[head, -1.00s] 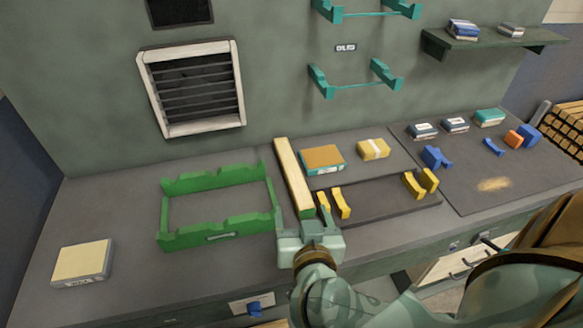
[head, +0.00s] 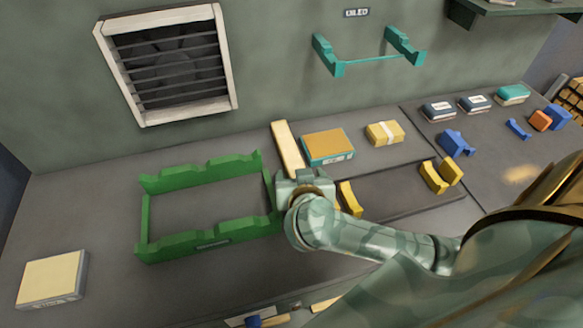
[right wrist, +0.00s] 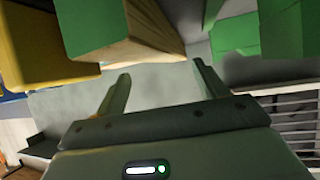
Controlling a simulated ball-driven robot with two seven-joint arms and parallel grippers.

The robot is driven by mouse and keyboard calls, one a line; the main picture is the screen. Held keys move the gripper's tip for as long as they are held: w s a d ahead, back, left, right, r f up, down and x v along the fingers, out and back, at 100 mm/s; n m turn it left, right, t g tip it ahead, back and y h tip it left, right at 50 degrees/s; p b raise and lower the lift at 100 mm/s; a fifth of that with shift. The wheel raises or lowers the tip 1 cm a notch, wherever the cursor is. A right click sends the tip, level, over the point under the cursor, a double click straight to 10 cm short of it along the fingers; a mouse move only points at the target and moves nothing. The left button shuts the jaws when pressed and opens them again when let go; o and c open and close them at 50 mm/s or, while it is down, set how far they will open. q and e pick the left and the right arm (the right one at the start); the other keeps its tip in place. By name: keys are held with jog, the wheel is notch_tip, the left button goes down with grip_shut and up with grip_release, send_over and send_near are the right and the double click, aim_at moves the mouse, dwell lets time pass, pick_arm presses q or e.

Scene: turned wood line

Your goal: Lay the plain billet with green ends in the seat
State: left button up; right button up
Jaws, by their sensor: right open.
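The plain pale billet (head: 286,146) lies between the green frame and an orange-topped box in the head view. Its near end is hidden behind my right gripper (head: 298,178). The right wrist view shows its green end (right wrist: 90,25) and wood side (right wrist: 150,28) beyond the fingertips. My right gripper (right wrist: 162,85) is open, with nothing between its fingers. The green frame (head: 212,238), with notched rails, stands empty to the left; part of it shows at the right of the wrist view (right wrist: 240,35). My left gripper is not in view.
Yellow saddles (head: 434,178) stand on a dark tray (head: 390,197) to the right. The orange-topped box (head: 328,146) and a yellow block (head: 384,133) are behind it. A pale-topped box (head: 52,278) lies far left. Bench between it and the frame is clear.

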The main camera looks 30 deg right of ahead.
aim_at(294, 163)
jog(key=shift+w+d+f, duration=0.3)
jog(key=shift+w+f, duration=0.05)
jog(key=shift+w, duration=0.2)
jog(key=b+x, duration=0.2)
jog(key=x, duration=0.1)
jog(key=b+x, duration=0.1)
jog(key=shift+w+a, duration=0.1)
jog(key=shift+w, duration=0.7)
jog(key=shift+r, duration=0.15)
jog(key=c, duration=1.4)
jog(key=shift+c, duration=0.5)
